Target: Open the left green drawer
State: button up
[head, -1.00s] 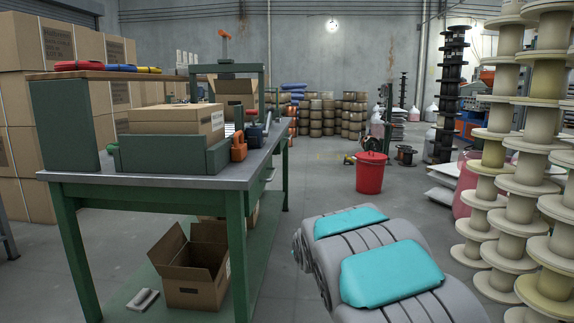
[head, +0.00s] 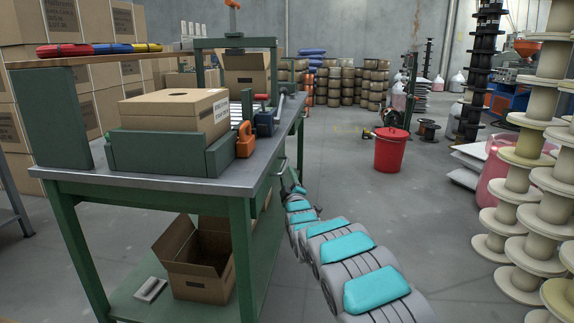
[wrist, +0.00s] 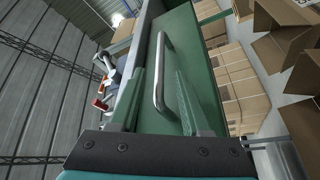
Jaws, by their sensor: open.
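The green drawer front (wrist: 205,58) fills the middle of the wrist view and looks closed. It carries a long silver bar handle (wrist: 160,75). My gripper (wrist: 160,92) is open and empty, with its two fingers on either side of the handle's near end in the picture. I cannot tell whether the fingers touch the handle or are still short of it. In the head view my arm reaches along the right side of the green workbench (head: 150,187), and my gripper (head: 292,188) is small beside the bench's drawer side, partly hiding it.
A cardboard box (head: 173,110) sits in a green holder on the bench, near an orange padlock-like item (head: 245,140). An open carton (head: 195,262) stands on the lower shelf. A red bin (head: 390,150) and pale spool stacks (head: 545,110) stand to the right.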

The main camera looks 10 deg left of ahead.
aim_at(284, 166)
jog(key=shift+p+x, duration=0.4)
jog(key=shift+x, duration=3.05)
jog(key=shift+f, duration=0.15)
grip_shut()
